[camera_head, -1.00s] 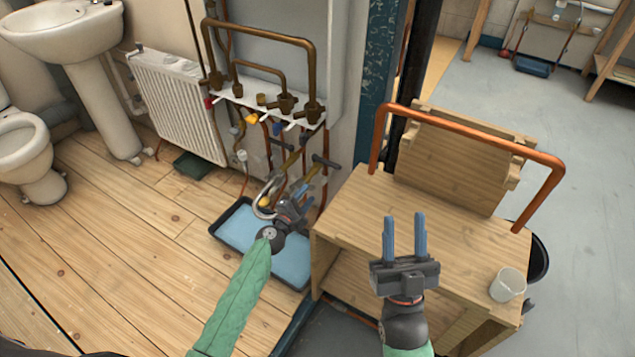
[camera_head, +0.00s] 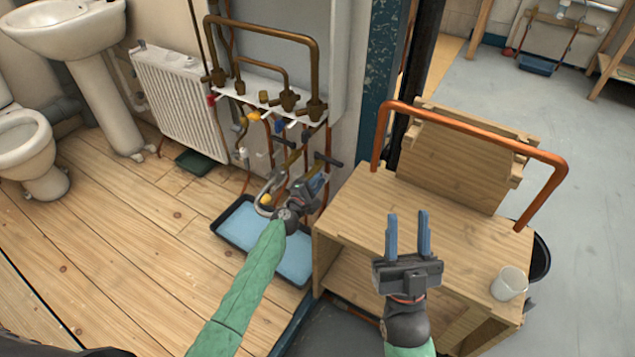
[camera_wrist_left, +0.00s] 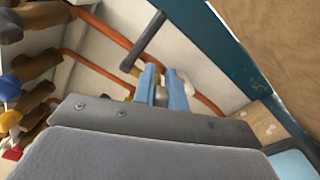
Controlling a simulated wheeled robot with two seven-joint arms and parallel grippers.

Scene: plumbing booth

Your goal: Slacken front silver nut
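My left gripper (camera_head: 318,182) is at the pipes below the white manifold board, above the blue-floored tray. In the left wrist view its two blue fingers (camera_wrist_left: 163,86) stand close together. A small silver nut (camera_wrist_left: 162,97) shows in the narrow gap between them; whether they press on it is not clear. A dark-handled valve (camera_wrist_left: 150,42) sits just beyond the fingertips, on a copper pipe. In the head view the gripper hides the nut. My right gripper (camera_head: 408,238) is open and empty above the wooden bench.
The wooden bench (camera_head: 450,225) carries a bent copper pipe (camera_head: 470,130) and a white cup (camera_head: 509,284). The shallow tray (camera_head: 240,222) lies on the floor under the pipes.

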